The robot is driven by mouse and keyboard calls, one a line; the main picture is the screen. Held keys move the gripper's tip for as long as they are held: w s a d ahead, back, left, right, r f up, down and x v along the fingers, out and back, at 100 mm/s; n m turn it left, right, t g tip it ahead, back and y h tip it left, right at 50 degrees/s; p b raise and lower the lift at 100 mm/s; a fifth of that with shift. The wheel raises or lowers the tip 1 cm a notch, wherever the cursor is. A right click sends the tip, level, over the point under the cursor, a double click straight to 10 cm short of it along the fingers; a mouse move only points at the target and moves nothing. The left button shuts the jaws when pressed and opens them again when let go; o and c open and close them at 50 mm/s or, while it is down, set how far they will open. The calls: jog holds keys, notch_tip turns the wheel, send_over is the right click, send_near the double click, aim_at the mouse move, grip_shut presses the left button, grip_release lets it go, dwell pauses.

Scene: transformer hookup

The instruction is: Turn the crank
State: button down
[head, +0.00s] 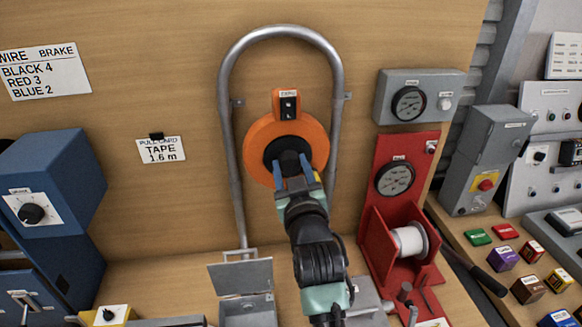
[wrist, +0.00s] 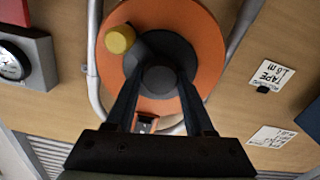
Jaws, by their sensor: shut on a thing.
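The crank is a dark arm with a yellow knob (wrist: 118,39), mounted on the black hub of an orange disc (head: 258,143) on the wooden wall. In the wrist view the crank's arm runs from the round hub cap to the knob at upper left. In the head view the knob (head: 317,177) shows just right of my fingers. My gripper (head: 291,163) is shut with its two fingers on either side of the hub cap (wrist: 160,79), not on the yellow knob. My fingers and wrist hide part of the hub in the head view.
A grey bent pipe (head: 226,125) arches around the disc on both sides. A red stand (head: 377,236) with a gauge and a white spool is close on the right. A blue box (head: 72,180) is at left. Several coloured blocks lie on the right bench.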

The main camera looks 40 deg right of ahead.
jog(key=shift+f+m, duration=0.15)
jog(key=shift+m, duration=0.25)
jog(key=m, duration=0.6)
jog(key=shift+m, duration=0.3)
jog(key=m+p, duration=0.1)
jog(key=m, duration=0.5)
jog(key=shift+f+m, duration=0.1)
jog(key=shift+m, duration=0.2)
jog(key=shift+p, duration=0.3)
jog(key=c, duration=0.5)
grip_release()
jog(key=shift+c, duration=0.2)
jog(key=shift+o, duration=1.3)
